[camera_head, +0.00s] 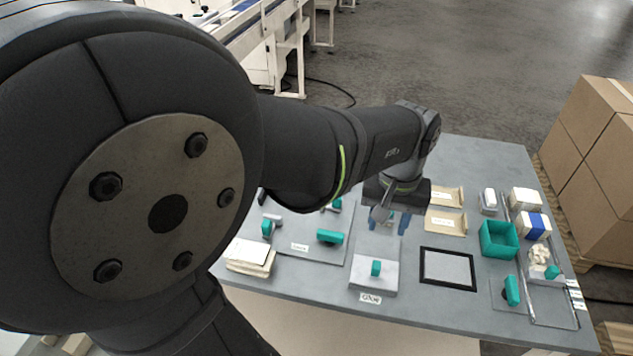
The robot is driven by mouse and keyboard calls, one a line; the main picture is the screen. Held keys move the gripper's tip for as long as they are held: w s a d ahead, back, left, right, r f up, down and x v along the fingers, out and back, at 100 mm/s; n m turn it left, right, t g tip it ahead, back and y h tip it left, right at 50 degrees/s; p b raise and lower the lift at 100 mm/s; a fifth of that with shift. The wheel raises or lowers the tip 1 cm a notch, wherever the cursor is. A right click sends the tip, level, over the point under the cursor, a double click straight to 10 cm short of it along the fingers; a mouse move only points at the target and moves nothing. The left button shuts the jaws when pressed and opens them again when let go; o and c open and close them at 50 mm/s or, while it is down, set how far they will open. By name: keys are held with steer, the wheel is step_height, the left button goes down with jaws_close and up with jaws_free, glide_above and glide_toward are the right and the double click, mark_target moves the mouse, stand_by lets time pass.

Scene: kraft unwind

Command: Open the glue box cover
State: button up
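The glue box (372,289) is a pale grey box near the table's front edge, with a small "GLUE" label (370,298) in front of it. Its flat grey cover (388,275) carries an upright teal handle (376,268). The cover looks flat and shut, though its back part is hard to make out under my arm. My gripper (383,213) hangs behind and above the handle, apart from it. The fingers are small and partly hidden by the wrist, so their opening does not show clearly. I see nothing held in the gripper.
A black-framed pad (447,268) lies right of the box. Left are a grey panel (305,247) with teal-handled parts and a paper stack (250,256). Large cartons (600,150) stand beyond the table.

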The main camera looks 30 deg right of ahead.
mark_target(377, 264)
step_height(377, 264, down, 15)
stand_by(0.3)
jaws_close()
